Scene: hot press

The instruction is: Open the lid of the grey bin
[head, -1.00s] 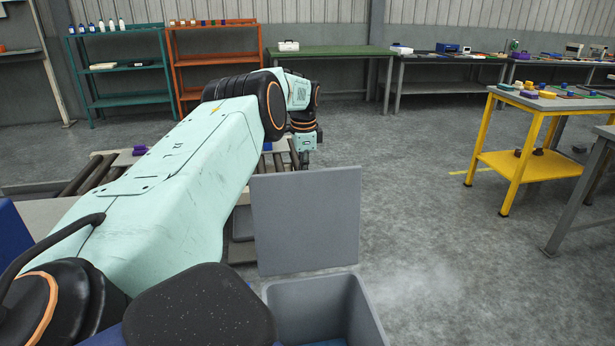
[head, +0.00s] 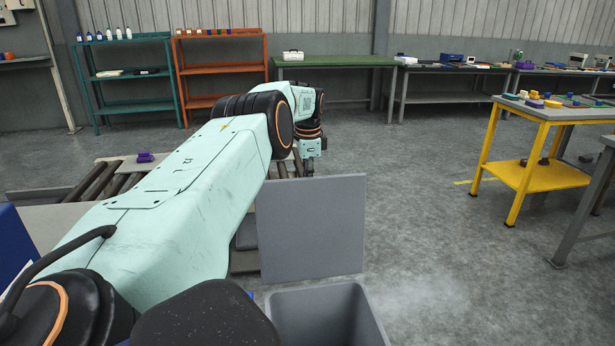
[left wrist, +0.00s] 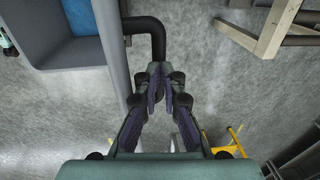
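The grey bin (head: 372,318) stands at the bottom of the head view with its top open. Its flat grey lid (head: 312,230) stands upright at the bin's far edge. My left arm reaches past the lid, and my left gripper (head: 309,170) is just beyond its top edge, partly hidden by it. My right gripper is out of view.
A roller conveyor (head: 95,180) with a purple part (head: 145,157) is left of the bin, partly behind my arm. A yellow table (head: 540,178) and a grey table (head: 590,205) stand at right. The floor between them and the bin is clear.

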